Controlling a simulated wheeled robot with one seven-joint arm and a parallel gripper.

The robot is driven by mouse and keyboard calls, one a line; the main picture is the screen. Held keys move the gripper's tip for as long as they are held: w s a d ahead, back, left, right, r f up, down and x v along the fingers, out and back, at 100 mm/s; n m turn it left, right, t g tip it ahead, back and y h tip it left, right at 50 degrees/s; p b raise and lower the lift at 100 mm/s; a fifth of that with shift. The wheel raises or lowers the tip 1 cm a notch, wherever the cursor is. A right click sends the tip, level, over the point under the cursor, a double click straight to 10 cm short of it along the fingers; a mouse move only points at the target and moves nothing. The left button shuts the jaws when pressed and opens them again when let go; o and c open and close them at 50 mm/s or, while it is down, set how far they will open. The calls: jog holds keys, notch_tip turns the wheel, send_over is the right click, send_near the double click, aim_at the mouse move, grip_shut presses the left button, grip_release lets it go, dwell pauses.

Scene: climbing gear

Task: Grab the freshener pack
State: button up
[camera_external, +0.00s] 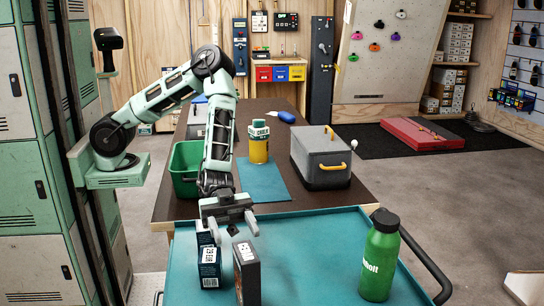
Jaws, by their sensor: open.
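Two small upright boxes stand side by side at the front left of the teal cart top (325,240). One is a dark blue and white box (209,268); the other is a black box (246,275) with a pale printed narrow side. Their labels are too small to read, so I cannot tell which is the freshener pack. My gripper (233,232) points down just above and behind the boxes, with its fingers apart and nothing visible between them. The left finger overlaps the blue box in the picture; I cannot tell whether it touches.
A green bottle (380,258) stands at the cart's right, near its black handle (428,264). On the brown table behind are a green bin (186,170), a yellow bottle (259,148) and a grey case (321,160). The cart's middle is clear.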

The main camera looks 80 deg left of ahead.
aim_at(251, 265)
jog(key=d, duration=0.2)
jog(key=w+d+p, duration=0.1)
jog(key=d, duration=0.4)
jog(key=shift+w+d+f+p, duration=0.2)
jog(key=shift+d+p, duration=0.1)
jog(key=shift+p, duration=0.05)
grip_shut()
